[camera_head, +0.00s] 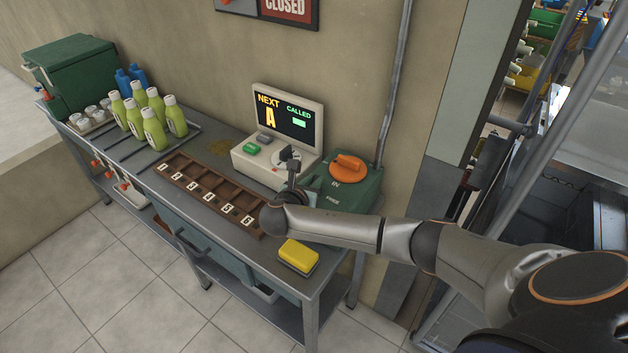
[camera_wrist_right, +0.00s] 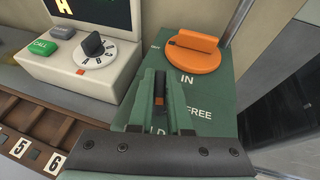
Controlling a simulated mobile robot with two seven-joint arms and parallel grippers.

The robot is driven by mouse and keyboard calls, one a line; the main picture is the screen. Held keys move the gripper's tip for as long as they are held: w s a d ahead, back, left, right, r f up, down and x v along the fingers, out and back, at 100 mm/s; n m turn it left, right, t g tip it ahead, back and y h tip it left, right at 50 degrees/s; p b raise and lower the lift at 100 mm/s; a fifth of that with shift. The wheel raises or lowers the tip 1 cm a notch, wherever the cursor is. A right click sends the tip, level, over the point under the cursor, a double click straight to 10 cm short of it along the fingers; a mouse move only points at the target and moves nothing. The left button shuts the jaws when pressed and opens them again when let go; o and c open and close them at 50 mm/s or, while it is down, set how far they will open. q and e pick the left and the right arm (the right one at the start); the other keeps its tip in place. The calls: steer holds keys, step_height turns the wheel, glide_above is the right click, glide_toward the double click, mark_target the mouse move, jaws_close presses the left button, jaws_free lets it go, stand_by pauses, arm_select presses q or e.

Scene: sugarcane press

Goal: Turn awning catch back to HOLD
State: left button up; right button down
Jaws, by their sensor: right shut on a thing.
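A green box (camera_wrist_right: 215,70) with a large orange knob (camera_wrist_right: 192,43) stands at the right end of the bench. Its face reads IN, FREE and a partly covered word ending in LD. My right gripper (camera_wrist_right: 161,108) is shut on a dark upright catch lever (camera_wrist_right: 160,84) with a small orange mark, low on the box's face. The lever's base is hidden between the green fingers. In the head view the box (camera_head: 362,190) and knob (camera_head: 348,168) show, while my right wrist mostly covers the lever. My left gripper is not in view.
A display unit (camera_head: 251,157) with a green CALL button and a dial (camera_wrist_right: 95,45) stands just left of the box. A numbered wooden tray (camera_head: 200,188) and a yellow sponge (camera_head: 297,255) lie on the bench. Green bottles (camera_head: 154,132) stand farther left.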

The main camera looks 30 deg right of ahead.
steer(key=shift+w+a+r+m+g+h, duration=0.1)
steer(key=shift+m+g+h, duration=0.6)
steer(key=shift+m+g, duration=0.5)
steer(key=shift+m, duration=0.3)
steer(key=c, duration=0.9)
jaws_free()
steer(key=shift+o, duration=0.2)
steer(key=v, duration=1.2)
steer(key=shift+a, duration=0.25)
steer(key=shift+a, duration=0.1)
